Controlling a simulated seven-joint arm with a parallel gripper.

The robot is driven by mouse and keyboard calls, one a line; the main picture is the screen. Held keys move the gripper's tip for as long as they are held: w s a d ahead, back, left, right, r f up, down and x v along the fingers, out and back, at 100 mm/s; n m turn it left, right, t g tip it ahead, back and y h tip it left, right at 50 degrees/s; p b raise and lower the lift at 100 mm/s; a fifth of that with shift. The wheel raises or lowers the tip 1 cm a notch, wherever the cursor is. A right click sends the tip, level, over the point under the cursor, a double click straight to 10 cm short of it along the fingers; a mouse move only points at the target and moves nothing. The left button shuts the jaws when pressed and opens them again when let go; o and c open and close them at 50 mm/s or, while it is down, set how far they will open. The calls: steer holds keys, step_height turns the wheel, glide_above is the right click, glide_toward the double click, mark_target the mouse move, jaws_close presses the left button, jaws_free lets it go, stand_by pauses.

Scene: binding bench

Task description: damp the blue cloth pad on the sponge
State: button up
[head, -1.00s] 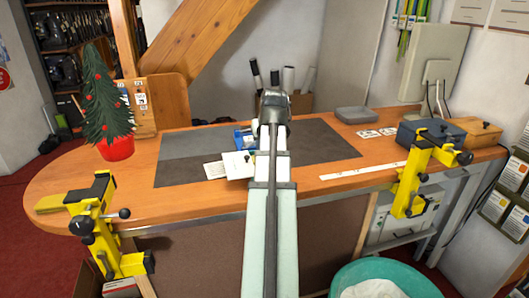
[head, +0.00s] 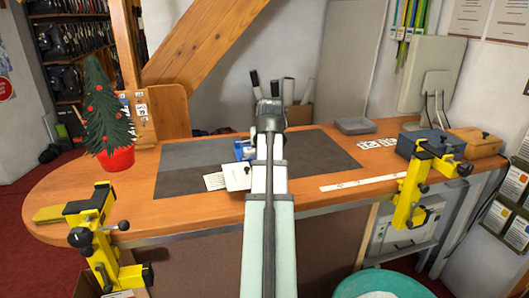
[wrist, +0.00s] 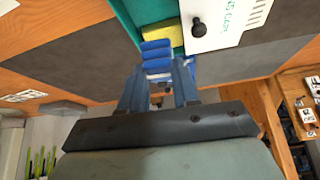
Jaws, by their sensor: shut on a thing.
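My gripper (wrist: 158,82) is shut on the blue cloth pad (wrist: 155,55), which shows as stacked blue rolls just beyond the fingertips in the wrist view. The yellow sponge (wrist: 168,32) lies in a teal tray (wrist: 128,18) directly behind the pad in that picture. The pad overlaps the sponge's near edge in the view; I cannot tell whether they touch. In the head view my arm hides the fingertips, the pad and the sponge. A small blue item (head: 243,150) shows just left of my arm there.
A white plate with a black knob (wrist: 198,28) is beside the sponge. A dark mat (head: 320,155) covers the middle of the bench. A grey tray (head: 355,125) stands at the back. Yellow clamps (head: 95,230) (head: 412,195) grip the front edge. A small decorated tree (head: 106,115) stands left.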

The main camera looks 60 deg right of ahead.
steer(key=w+d+m+g+h, duration=0.1)
steer(key=w+d+m+g, duration=0.2)
steer(key=m, duration=0.5)
steer(key=w+d, duration=0.1)
steer(key=w, duration=0.1)
steer(key=shift+w+d+f+g, duration=0.3)
steer(key=shift+d+g, duration=0.05)
steer(key=shift+g, duration=0.05)
steer(key=shift+f, duration=0.1)
steer(key=shift+f, duration=2.85)
steer(key=shift+f, duration=0.5)
steer(key=shift+r, duration=0.15)
step_height(320, 180, up, 7)
